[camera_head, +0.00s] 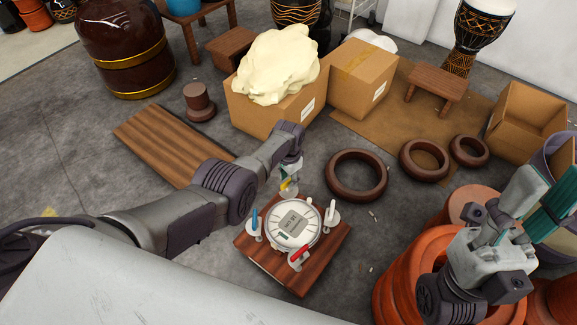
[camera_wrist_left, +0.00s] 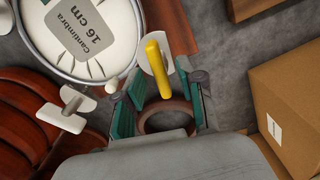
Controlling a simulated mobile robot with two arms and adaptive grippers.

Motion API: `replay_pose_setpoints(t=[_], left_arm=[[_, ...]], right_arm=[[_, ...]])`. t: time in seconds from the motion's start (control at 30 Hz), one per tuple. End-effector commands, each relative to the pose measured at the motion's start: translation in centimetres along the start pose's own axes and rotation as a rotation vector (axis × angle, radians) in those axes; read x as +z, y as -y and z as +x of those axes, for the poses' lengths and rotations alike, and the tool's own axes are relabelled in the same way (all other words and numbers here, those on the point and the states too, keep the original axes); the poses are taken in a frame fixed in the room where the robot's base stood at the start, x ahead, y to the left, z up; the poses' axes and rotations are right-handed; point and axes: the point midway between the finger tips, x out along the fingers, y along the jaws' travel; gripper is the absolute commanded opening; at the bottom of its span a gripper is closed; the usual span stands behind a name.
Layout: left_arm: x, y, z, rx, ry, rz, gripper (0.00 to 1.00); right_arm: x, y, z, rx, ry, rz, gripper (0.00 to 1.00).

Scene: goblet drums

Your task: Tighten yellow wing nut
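The yellow wing nut (camera_head: 286,187) is at the far side of a round white drum head (camera_head: 312,229). In the left wrist view the yellow wing nut (camera_wrist_left: 157,69) lies between the teal fingers of my left gripper (camera_wrist_left: 157,100), with visible gaps to both sides. My left gripper (camera_head: 290,174) is open above it; contact cannot be told. A blue wing nut (camera_head: 254,220), a red wing nut (camera_head: 300,252) and a white wing nut (camera_head: 332,211) sit around the rim. My right gripper (camera_head: 548,190) is at the right edge, partly cut off; its opening is unclear.
The drum head rests on a small wooden stool (camera_head: 303,284). Brown rings (camera_head: 357,194) lie to its right. Cardboard boxes (camera_head: 365,93) stand behind, one with a cream heap (camera_head: 277,65). A wooden board (camera_head: 160,141) lies back left. Orange drum parts (camera_head: 398,277) stand under my right arm.

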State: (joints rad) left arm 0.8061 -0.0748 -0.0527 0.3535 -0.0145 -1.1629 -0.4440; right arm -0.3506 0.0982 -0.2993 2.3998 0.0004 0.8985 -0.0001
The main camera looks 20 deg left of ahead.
Motion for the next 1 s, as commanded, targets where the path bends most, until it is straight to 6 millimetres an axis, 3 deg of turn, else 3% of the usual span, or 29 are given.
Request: replay_pose_setpoints(t=[0.3,0.8,1.0], left_arm=[[0.1,0.0,-2.6,-0.001,-0.002,0.0,0.39],[0.1,0.0,-10.6,-0.001,0.0,0.0,0.39],[0.1,0.0,-11.5,0.0,0.002,0.0,0.39]], right_arm=[[0.0,0.0,0.0,-0.002,0.0,0.001,0.39],[0.0,0.0,0.0,-0.002,0.0,0.001,0.39],[0.0,0.0,0.0,-0.002,0.0,0.001,0.39]])
